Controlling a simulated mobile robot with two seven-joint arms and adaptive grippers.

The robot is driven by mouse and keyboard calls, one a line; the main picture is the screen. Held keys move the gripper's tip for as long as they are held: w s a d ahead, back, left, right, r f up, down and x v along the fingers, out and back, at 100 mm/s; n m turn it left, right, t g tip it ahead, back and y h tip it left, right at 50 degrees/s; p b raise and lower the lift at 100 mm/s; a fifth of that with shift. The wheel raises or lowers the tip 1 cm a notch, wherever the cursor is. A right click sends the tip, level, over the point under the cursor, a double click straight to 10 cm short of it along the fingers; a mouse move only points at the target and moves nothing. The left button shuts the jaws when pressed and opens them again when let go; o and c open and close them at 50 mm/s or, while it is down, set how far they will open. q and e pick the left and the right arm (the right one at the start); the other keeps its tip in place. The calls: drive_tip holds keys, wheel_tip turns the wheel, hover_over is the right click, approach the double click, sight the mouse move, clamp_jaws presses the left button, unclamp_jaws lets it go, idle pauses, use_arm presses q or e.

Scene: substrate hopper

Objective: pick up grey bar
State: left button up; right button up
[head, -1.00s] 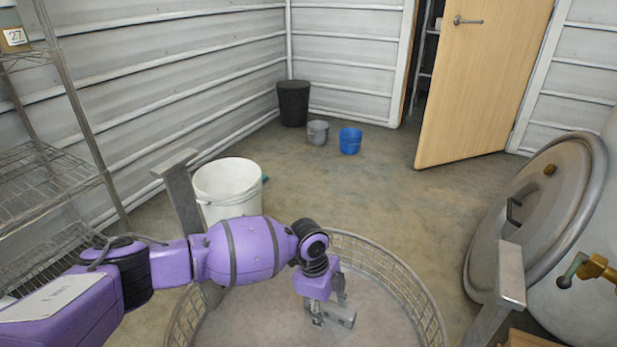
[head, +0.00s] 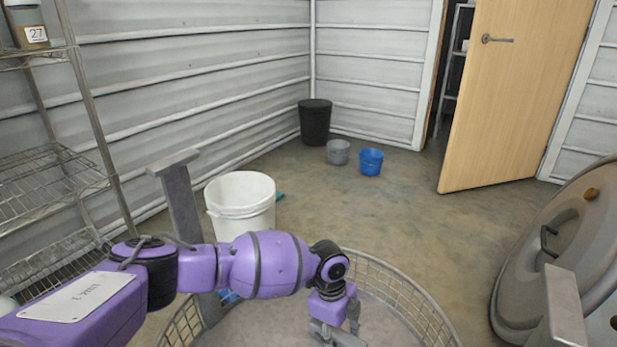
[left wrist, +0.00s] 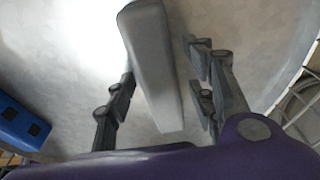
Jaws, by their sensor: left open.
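The grey bar (left wrist: 152,62) is a long, smooth, pale block in the left wrist view. It runs from the top middle down between the fingers of my left gripper (left wrist: 165,72). The fingers are open, one on each side of the bar, with a visible gap on the right side. I cannot tell whether the left finger touches it. In the head view my left gripper (head: 338,326) is low inside a round wire-rimmed hopper, partly cut off by the bottom edge. There I cannot clearly tell the bar from the fingers. My right gripper is in neither view.
The wire rim (head: 412,295) surrounds the gripper. A grey post (head: 182,205) and a white bucket (head: 240,205) stand beyond the hopper at left. A large round lid (head: 555,255) is at right. A blue object (left wrist: 22,124) lies left in the wrist view.

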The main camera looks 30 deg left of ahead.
use_arm(q)
drive_tip(key=shift+w+r, duration=0.1)
drive_tip(key=shift+r, duration=0.1)
clamp_jaws()
drive_tip(key=shift+r, duration=0.15)
